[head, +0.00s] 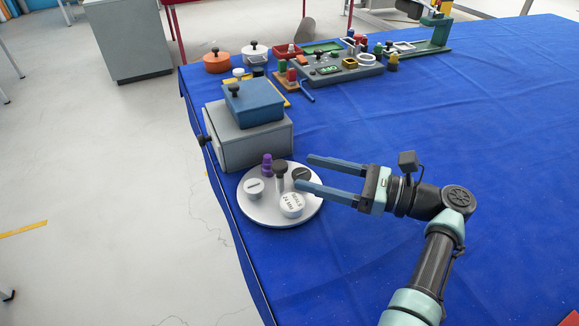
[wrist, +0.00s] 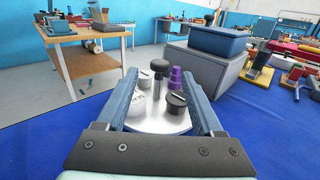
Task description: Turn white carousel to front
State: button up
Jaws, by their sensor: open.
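The white carousel (head: 258,212) is a round turntable near the left edge of the blue table. It carries a black-topped post (head: 280,172), a purple stepped piece (head: 267,165), a white cap with a slot (head: 255,187), a dark cap (head: 301,175) and a white labelled cap (head: 291,204). My gripper (head: 308,172) is open, its two blue fingers reaching left over the carousel's right side. In the wrist view the carousel (wrist: 160,124) shows between the spread fingers, with the post and purple piece upright. Whether a finger touches any piece cannot be told.
A grey box (head: 250,143) with a blue lidded box (head: 252,103) on it stands just behind the carousel. Orange and white pots, a grey parts board (head: 340,76) and small parts lie farther back. The table's right side is clear.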

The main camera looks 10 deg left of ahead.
jog(key=d, duration=0.3)
jog(key=s+d, duration=0.1)
jog(key=d, duration=0.1)
jog(key=shift+d+b, duration=0.35)
jog(key=shift+b, duration=0.05)
